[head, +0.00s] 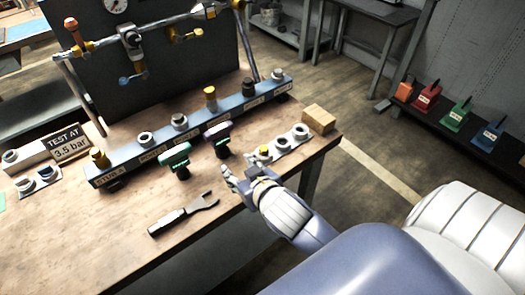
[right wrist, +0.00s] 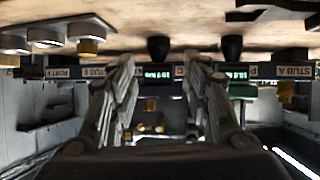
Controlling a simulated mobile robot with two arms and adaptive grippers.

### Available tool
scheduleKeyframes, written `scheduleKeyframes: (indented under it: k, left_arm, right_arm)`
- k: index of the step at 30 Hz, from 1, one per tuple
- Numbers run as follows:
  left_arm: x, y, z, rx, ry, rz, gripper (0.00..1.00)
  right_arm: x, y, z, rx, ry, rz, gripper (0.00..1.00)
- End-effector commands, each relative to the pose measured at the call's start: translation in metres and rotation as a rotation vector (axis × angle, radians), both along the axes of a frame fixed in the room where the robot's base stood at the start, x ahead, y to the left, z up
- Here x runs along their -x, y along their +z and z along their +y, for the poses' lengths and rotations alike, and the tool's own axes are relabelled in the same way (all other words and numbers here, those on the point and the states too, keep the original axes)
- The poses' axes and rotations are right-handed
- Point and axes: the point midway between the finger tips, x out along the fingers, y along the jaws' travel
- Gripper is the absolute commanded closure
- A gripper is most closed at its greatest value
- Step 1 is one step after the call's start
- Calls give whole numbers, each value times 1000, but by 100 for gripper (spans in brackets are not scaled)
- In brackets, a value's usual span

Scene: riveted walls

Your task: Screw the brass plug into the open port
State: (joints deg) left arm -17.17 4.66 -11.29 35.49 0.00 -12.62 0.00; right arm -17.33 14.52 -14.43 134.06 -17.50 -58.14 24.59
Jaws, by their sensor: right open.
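A brass plug (head: 264,151) sits on a small pale tray (head: 283,150) with grey ring-shaped fittings, near the bench's right end. The brass piece also shows at the upper left of the right wrist view (right wrist: 88,46), which is upside down. A blue manifold bar (head: 130,163) with labelled ports crosses the bench. It carries grey fittings (head: 146,140), brass-topped ones (head: 210,92) and a dark one. I cannot tell which port is open. My right gripper (head: 235,178) is open and empty at the bench's front edge, just left of the tray. My left gripper is not in view.
A green gauge (head: 175,160) and a purple gauge (head: 218,138) stand before the manifold. An open-ended wrench (head: 184,214) lies at the front. A wooden block (head: 318,119) is at the right corner. A pipe rack (head: 160,35) rises behind. The front left bench is clear.

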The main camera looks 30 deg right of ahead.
Motion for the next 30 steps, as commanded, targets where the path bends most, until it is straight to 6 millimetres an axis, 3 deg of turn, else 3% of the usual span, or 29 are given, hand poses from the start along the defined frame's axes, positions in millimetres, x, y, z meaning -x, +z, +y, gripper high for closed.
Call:
scheduleKeyframes:
  k: [5,9,12,15,18,23,27,30]
  left_arm:
    - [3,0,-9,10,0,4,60]
    - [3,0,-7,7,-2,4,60]
    - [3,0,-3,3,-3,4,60]
    - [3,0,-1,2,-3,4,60]
    - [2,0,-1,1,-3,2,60]
    - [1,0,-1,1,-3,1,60]
    - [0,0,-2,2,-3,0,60]
    - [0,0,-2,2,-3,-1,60]
  right_arm:
    - [-49,64,17,-29,52,-281,56]
    - [-80,133,50,-65,180,-557,56]
    - [-88,179,82,-94,327,-732,56]
    - [-85,213,118,-111,510,-861,56]
    - [-74,232,154,-116,721,-937,56]
    - [-52,228,200,-83,1079,-924,56]
    - [-37,196,217,-6,1363,-772,56]
    - [-33,162,211,71,1520,-586,56]
